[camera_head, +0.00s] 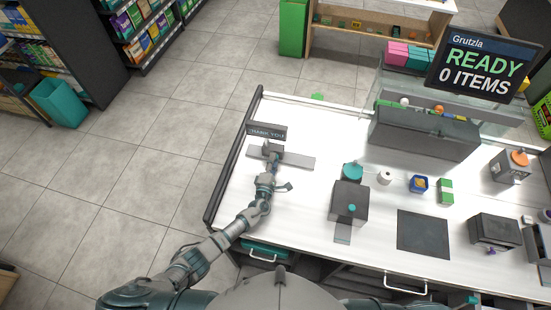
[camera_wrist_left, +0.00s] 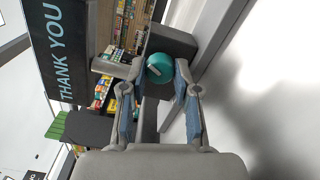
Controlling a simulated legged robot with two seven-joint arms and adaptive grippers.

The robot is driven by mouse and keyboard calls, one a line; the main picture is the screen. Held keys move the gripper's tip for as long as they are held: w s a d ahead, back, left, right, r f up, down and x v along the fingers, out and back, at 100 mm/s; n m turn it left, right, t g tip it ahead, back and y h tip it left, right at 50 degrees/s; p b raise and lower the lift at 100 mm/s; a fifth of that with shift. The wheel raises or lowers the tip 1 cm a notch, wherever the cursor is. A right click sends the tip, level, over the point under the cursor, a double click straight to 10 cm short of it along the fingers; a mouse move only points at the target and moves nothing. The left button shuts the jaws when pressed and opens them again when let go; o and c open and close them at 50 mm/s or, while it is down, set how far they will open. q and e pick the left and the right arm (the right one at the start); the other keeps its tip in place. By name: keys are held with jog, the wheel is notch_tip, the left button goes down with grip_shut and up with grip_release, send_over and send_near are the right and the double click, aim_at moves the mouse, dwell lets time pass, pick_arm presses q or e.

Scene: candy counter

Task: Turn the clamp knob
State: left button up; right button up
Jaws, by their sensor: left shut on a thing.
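The clamp knob (camera_wrist_left: 159,69) is a round teal knob with a pale bar mark on its face, in front of a dark grey block (camera_wrist_left: 172,42) in the left wrist view. My left gripper (camera_wrist_left: 160,74) has one finger on each side of the knob and is shut on it. In the head view my left gripper (camera_head: 272,155) is at the grey fixture (camera_head: 298,162) on the left of the white counter, and it hides the knob there. My right gripper is not in view.
A dark "THANK YOU" sign (camera_head: 266,131) stands just behind the fixture.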

pick_arm(q)
jog(key=shift+d+r+m+p, duration=0.1)
jog(key=shift+r+m+p, duration=0.1)
jog(key=shift+m+p, duration=0.65)
jog(key=shift+f+m, duration=0.3)
jog(key=shift+m, duration=0.35)
jog(key=m, duration=0.3)
jog(key=shift+s, duration=0.1)
jog(key=o, duration=0.6)
jog(key=shift+f, duration=0.1)
